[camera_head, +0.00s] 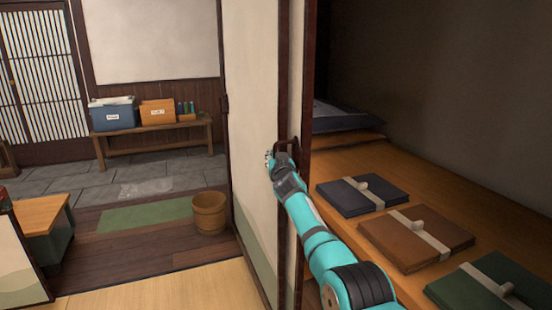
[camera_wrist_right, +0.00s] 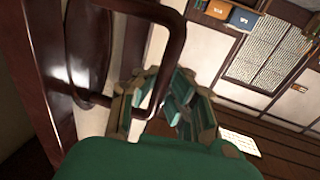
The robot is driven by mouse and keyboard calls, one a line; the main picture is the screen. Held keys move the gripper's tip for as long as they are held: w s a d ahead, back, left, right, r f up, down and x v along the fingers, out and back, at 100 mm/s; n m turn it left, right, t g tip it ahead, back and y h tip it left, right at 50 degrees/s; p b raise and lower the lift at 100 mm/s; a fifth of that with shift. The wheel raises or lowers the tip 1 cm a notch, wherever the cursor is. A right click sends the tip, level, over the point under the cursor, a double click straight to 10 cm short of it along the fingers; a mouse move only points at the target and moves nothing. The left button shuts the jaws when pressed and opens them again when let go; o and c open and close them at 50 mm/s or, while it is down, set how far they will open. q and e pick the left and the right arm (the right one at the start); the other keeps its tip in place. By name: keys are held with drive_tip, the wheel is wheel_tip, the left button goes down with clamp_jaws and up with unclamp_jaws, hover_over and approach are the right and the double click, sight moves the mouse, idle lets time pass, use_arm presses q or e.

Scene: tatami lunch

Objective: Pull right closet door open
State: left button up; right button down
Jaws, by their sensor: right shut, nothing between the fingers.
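The right closet door (camera_head: 262,120) is a cream panel with a dark brown frame, standing upright in the middle of the head view. The closet interior shows to its right. A dark loop handle (camera_head: 293,146) is on the door's frame; it looms large in the right wrist view (camera_wrist_right: 177,45). My right gripper (camera_head: 270,160) is at the handle, shut with nothing between its fingers. Its fingers (camera_wrist_right: 165,105) show beside and behind the handle's loop; I cannot tell whether they touch it. My left gripper is not in view.
Inside the closet, a navy folded bundle (camera_head: 362,195), a brown one (camera_head: 415,240) and a green one (camera_head: 495,285) lie on a wooden floor. A wooden bucket (camera_head: 209,213) stands left of the door. A bench (camera_head: 160,133) with boxes stands at the back left.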

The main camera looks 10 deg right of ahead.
drive_tip(key=c, duration=1.3)
unclamp_jaws()
drive_tip(key=shift+a, duration=0.15)
drive_tip(key=shift+c, duration=0.2)
drive_tip(key=shift+s+d+r, duration=0.1)
drive_tip(key=shift+s+d, duration=0.3)
drive_tip(key=s+a, duration=0.1)
drive_tip(key=s, duration=1)
drive_tip(key=shift+a, duration=0.2)
drive_tip(key=shift+s, duration=0.1)
